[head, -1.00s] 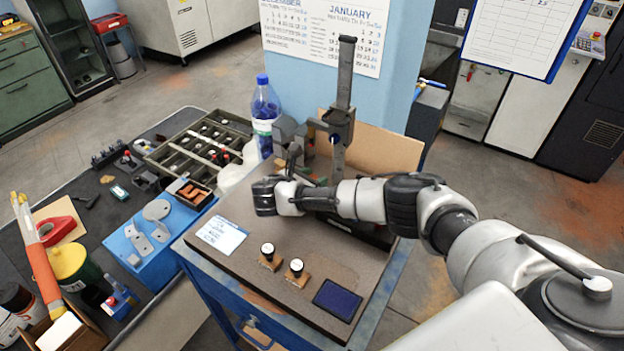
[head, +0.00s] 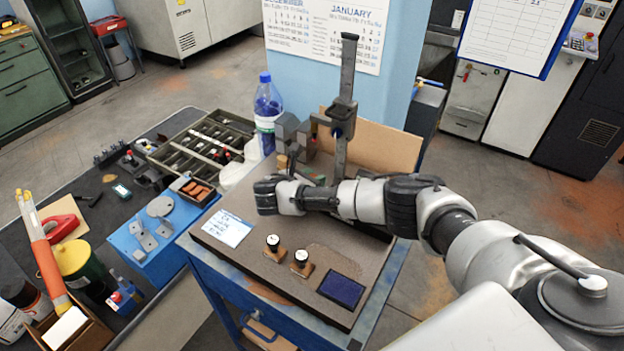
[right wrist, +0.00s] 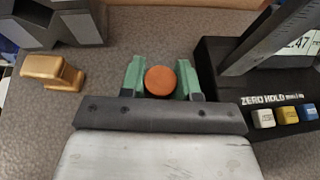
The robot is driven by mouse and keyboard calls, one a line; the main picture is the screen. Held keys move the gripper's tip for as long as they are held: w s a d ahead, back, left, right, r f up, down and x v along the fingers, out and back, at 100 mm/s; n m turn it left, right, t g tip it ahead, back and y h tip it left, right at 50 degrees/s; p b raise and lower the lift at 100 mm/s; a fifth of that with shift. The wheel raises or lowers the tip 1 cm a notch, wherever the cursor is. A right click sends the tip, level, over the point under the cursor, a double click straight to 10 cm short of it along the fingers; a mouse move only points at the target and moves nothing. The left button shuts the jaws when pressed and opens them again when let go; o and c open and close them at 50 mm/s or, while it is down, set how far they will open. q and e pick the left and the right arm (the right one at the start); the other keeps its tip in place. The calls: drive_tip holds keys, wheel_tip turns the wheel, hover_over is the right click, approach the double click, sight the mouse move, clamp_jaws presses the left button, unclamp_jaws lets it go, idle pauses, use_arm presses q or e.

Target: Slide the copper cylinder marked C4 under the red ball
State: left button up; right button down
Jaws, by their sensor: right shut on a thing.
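My right gripper (right wrist: 161,82) shows in the right wrist view with two green fingers shut on a copper cylinder, whose round orange-brown top (right wrist: 160,81) faces the camera. No C4 mark can be read on it. In the head view my right arm reaches across the cart from the right, and the held cylinder cannot be made out behind the wrist. A tall grey height gauge (head: 345,90) stands just right of the fingers; its dark base (right wrist: 222,88) shows in the right wrist view. I cannot clearly make out the red ball. My left gripper is not in view.
A brass-coloured piece (right wrist: 50,72) lies left of the fingers, near a grey block (right wrist: 62,20). Two black knobs with white tops (head: 273,242) (head: 301,258) stand at the front of the board, beside a dark blue pad (head: 341,290). A white card (head: 222,228) lies left.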

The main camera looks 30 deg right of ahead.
drive_tip(key=shift+w+d, duration=0.15)
drive_tip(key=c, duration=1.1)
unclamp_jaws()
drive_tip(key=shift+w+d+f, duration=0.1)
drive_tip(key=shift+d, duration=0.05)
drive_tip(key=o, duration=0.4)
drive_tip(key=shift+c, duration=0.2)
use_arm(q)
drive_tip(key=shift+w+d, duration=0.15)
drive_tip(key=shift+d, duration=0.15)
use_arm(e)
drive_tip(key=shift+a, duration=0.2)
drive_tip(key=b+v, duration=0.2)
drive_tip(key=v, duration=0.5)
drive_tip(key=shift+s+a+r+p, duration=0.3)
drive_tip(key=shift+a+r, duration=0.15)
drive_tip(key=shift+a, duration=0.1)
drive_tip(key=shift+s+a+r+p, duration=0.25)
drive_tip(key=shift+a+r, duration=0.15)
drive_tip(key=shift+a, duration=0.1)
drive_tip(key=shift+s+a, duration=0.2)
drive_tip(key=shift+a, duration=0.2)
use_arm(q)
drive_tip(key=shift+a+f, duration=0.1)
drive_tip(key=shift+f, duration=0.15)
